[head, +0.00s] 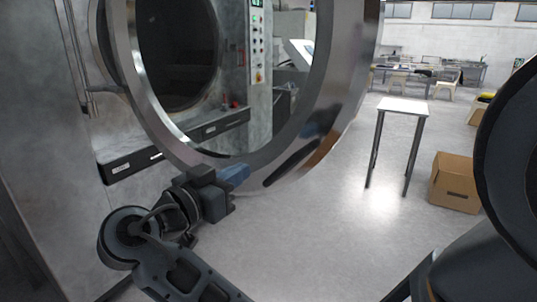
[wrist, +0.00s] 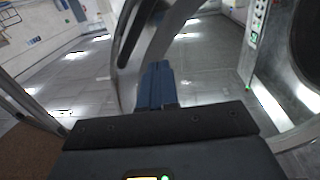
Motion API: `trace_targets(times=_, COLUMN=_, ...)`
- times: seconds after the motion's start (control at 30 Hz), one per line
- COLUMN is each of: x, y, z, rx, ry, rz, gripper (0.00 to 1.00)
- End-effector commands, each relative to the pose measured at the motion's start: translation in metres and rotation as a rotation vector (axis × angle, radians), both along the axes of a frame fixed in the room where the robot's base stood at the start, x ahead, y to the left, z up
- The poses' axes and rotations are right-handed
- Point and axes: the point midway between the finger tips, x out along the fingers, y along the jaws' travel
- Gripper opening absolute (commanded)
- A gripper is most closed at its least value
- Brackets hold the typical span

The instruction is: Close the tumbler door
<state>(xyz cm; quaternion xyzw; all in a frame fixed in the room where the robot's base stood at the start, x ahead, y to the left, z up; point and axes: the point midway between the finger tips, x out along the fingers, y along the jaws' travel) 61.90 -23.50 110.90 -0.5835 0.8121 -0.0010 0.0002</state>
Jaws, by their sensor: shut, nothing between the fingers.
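The tumbler door (head: 345,70) is a large round metal ring with a see-through middle. It stands open, swung out from the washer, filling the upper middle of the head view. A dark handle (head: 291,163) sits on its lower right rim. The dark round tumbler opening (head: 178,45) shows through the ring. In the wrist view, the shut fingers (wrist: 157,66) point towards the curved door rim (wrist: 158,42). I cannot tell whether they touch it.
The washer's grey body (head: 40,90) stands at the left, with a control panel (head: 257,45) behind the door. A small white table (head: 403,106) and a cardboard box (head: 455,182) stand at the right. The floor between the door and table is clear.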

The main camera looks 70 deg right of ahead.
Motion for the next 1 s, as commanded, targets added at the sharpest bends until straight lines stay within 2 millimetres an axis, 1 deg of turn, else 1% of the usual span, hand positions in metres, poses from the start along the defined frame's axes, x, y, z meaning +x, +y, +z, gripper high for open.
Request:
trace_targets(times=0.03, x=-0.004, y=-0.010, z=0.002, rx=0.002, ry=0.002, rz=-0.006, gripper=0.00)
trace_targets(times=0.3, x=-0.020, y=-0.055, z=0.002, rx=0.002, ry=0.003, rz=-0.005, gripper=0.00)
trace_targets(times=0.5, x=-0.029, y=-0.083, z=0.002, rx=0.002, ry=0.003, rz=-0.004, gripper=0.00)
trace_targets(times=0.7, x=-0.034, y=-0.100, z=0.001, rx=0.001, ry=0.002, rz=-0.001, gripper=0.00)
trace_targets(times=1.0, x=-0.035, y=-0.105, z=-0.001, rx=0.002, ry=0.002, rz=0.002, gripper=0.00)
